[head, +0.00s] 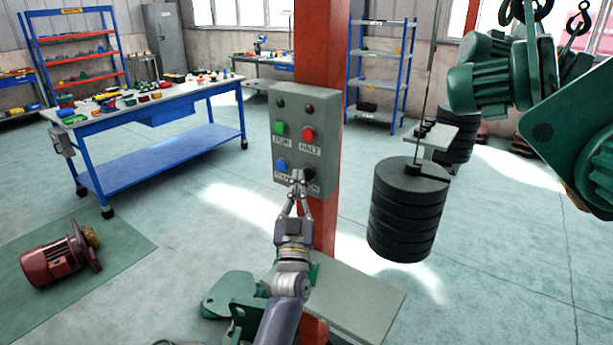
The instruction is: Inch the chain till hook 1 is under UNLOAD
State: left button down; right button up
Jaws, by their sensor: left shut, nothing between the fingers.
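A grey control box (311,115) is fixed on a red column. It has a green button (279,128), a red button (308,135) labelled HALT, a blue button (281,165) and a dark button (309,173). My left gripper (297,176) is shut and empty, its tips in front of the lower row between the blue and dark buttons, partly covering their labels. I cannot tell whether it touches the box. Dark hooks (579,19) show at the upper right; no number is readable on them. No UNLOAD sign is in view. My right gripper is not in view.
A stack of black weights (406,215) hangs right of the column. Green hoist machinery (490,78) fills the upper right. A blue workbench (150,100) with small parts stands at left. A red motor (55,263) lies on a green mat (115,262). Shelves stand behind.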

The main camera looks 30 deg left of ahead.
pick_arm(q)
jog(key=shift+w, duration=0.1)
dwell(0.4)
jog(key=shift+w, duration=0.35)
